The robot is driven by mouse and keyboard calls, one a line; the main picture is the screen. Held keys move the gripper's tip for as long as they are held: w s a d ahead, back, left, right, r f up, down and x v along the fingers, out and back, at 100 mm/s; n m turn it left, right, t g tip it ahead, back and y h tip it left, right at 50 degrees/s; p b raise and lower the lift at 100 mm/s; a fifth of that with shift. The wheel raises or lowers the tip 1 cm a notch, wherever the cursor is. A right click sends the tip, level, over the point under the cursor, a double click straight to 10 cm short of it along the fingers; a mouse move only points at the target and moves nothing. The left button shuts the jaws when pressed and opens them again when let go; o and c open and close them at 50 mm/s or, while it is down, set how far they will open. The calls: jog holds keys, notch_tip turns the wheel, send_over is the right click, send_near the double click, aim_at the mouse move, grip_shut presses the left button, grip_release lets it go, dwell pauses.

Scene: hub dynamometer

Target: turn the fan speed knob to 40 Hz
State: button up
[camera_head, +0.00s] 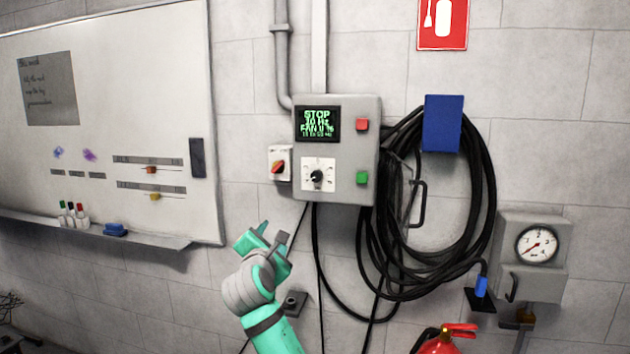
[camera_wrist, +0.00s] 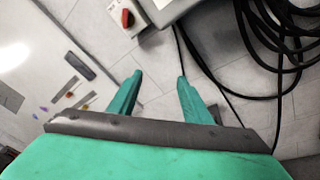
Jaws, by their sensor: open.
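The fan speed knob (camera_head: 317,176) is a small black knob on a white dial plate, low on the grey control box (camera_head: 350,150). Its exact pointer setting is too small to tell. The box's display (camera_head: 318,124) reads STOP, what looks like 10 Hz, and FAN 0 %. My gripper (camera_head: 268,236) is in front of the wall, below and left of the box, apart from the knob. In the wrist view its two green fingers (camera_wrist: 152,88) are spread with nothing between them. The knob is not visible in the wrist view.
A red button (camera_head: 362,125) and a green button (camera_head: 362,177) sit right of the display and knob. Black cable coils (camera_head: 480,200) hang at right. A whiteboard (camera_head: 110,120) is at left.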

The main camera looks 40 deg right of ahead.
aim_at(316, 176)
jog(key=s+d+r+n+g+h, duration=0.1)
jog(key=s+d+r+h, duration=0.1)
jog(key=d+r, duration=0.35)
jog(key=s+d+r+g+h, duration=0.1)
jog(key=s+d+r, duration=0.1)
jog(key=r, duration=0.6)
jog(key=x, duration=1)
jog(key=shift+d+f, duration=0.1)
jog(key=shift+f, duration=0.1)
jog(key=shift+s, duration=0.1)
jog(key=c, duration=1.1)
